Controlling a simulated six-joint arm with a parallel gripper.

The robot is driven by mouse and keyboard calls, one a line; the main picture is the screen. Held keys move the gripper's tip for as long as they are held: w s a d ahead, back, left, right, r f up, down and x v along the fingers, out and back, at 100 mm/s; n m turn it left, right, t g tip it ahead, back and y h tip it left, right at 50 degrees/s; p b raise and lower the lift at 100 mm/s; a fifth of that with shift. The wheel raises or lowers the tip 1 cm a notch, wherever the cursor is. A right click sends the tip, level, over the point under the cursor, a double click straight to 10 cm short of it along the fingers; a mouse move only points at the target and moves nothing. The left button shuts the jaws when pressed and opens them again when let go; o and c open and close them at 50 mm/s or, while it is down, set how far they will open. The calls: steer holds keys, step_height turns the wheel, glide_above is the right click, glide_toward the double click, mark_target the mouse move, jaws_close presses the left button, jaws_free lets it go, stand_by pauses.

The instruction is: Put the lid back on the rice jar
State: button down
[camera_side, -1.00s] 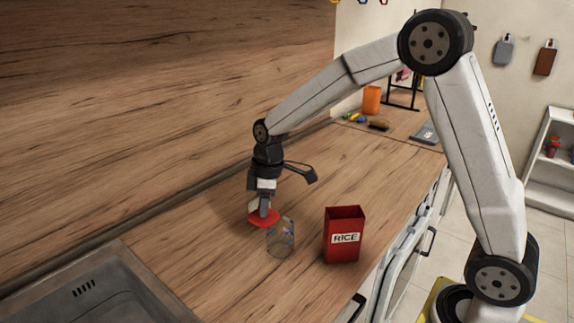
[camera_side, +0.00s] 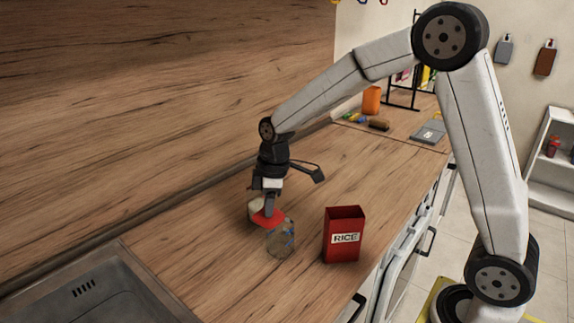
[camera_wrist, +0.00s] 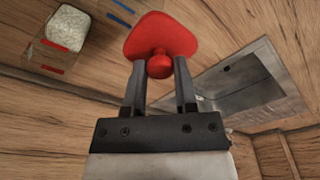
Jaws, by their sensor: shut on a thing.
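My gripper (camera_side: 269,207) is shut on the knob of a red lid (camera_side: 266,218). In the wrist view the fingertips (camera_wrist: 159,62) pinch the knob, and the lid's broad plate (camera_wrist: 162,33) lies beyond it. A clear jar (camera_side: 281,241) with blue marks stands upright on the counter; the lid overlaps its upper left edge in the side view, and contact cannot be told. A pale-filled container (camera_side: 255,206) is partly hidden behind the lid and gripper. The wrist view shows a clear jar of white grains (camera_wrist: 67,27) with red marks. Blue marks (camera_wrist: 120,12) show near the top edge.
An open-topped red tin (camera_side: 342,243) labelled RICE stands right of the clear jar. A sink (camera_side: 95,290) is at the lower left. The splashback (camera_side: 150,110) borders the counter behind. An orange container (camera_side: 371,100) and small items stand far back. The middle counter is clear.

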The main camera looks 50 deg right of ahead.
steer(key=w+d+r, duration=0.3)
steer(key=w+d, duration=0.2)
steer(key=w, duration=0.1)
steer(key=w+d+r, duration=0.3)
steer(key=w+d, duration=0.2)
steer(key=w, duration=0.2)
steer(key=shift+r, duration=0.25)
steer(key=shift+a+f, duration=0.1)
steer(key=shift+f, duration=0.15)
steer(key=shift+f, duration=2.95)
steer(key=shift+f, duration=0.2)
stand_by(0.5)
steer(key=shift+c, duration=1.6)
jaws_free()
steer(key=shift+o, duration=0.2)
